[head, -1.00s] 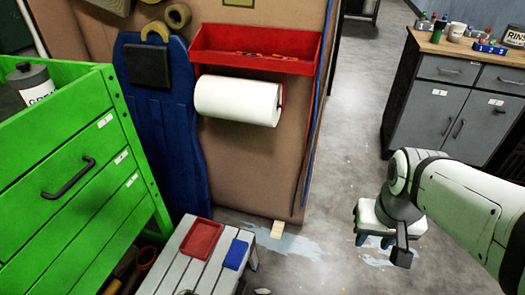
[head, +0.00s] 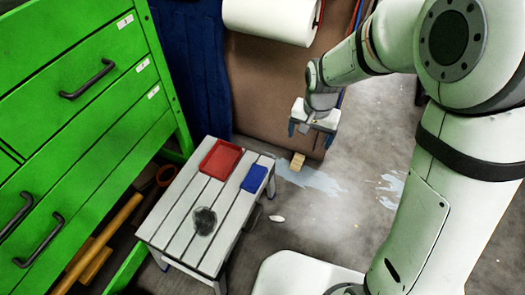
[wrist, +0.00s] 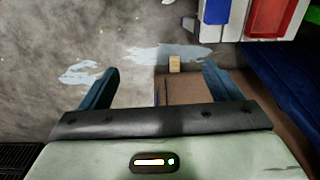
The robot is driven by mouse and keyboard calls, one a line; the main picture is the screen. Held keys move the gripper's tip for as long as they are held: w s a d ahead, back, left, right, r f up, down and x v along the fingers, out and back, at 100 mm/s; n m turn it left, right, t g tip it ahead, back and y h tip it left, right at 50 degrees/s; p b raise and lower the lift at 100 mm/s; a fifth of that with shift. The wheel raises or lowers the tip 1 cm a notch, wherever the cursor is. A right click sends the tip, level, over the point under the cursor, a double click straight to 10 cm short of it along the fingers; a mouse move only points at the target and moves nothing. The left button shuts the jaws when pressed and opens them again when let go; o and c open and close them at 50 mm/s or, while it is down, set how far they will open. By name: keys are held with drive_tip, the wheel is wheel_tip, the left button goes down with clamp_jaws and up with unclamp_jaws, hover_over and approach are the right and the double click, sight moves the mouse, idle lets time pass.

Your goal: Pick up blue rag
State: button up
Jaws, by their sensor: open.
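The blue rag (head: 254,178) is a small folded blue block lying on the right edge of a white slatted stool (head: 178,212). It lies beside a red tray (head: 235,160). In the wrist view the blue rag (wrist: 289,17) shows at the top right, partly cut off by the frame edge. My gripper (head: 311,130) is above the floor, up and to the right of the rag in the head view. Its two blue fingers are apart with nothing between them, as the wrist view also shows (wrist: 160,74).
A green drawer cabinet (head: 85,120) stands close on the left. A brown panel (head: 265,95) with a paper roll (head: 270,17) stands behind. A small wooden block (head: 297,162) is on the floor, which is open to the right.

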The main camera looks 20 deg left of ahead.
drive_tip(key=a+f+b, duration=0.2)
drive_tip(key=a+f, duration=1)
drive_tip(key=f, duration=0.1)
hover_over(254, 176)
drive_tip(key=shift+g, duration=0.3)
wheel_tip(254, 176, down, 5)
drive_tip(key=shift+s+a+f+b, duration=0.1)
drive_tip(key=shift+b, duration=0.25)
wheel_tip(254, 176, down, 3)
drive_tip(key=shift+a+r+b, duration=0.1)
drive_tip(key=shift+r+b, duration=0.05)
drive_tip(key=shift+b, duration=0.3)
drive_tip(key=f+b, duration=0.2)
drive_tip(key=f, duration=0.3)
drive_tip(key=shift+d, duration=0.2)
drive_tip(key=c, duration=1.1)
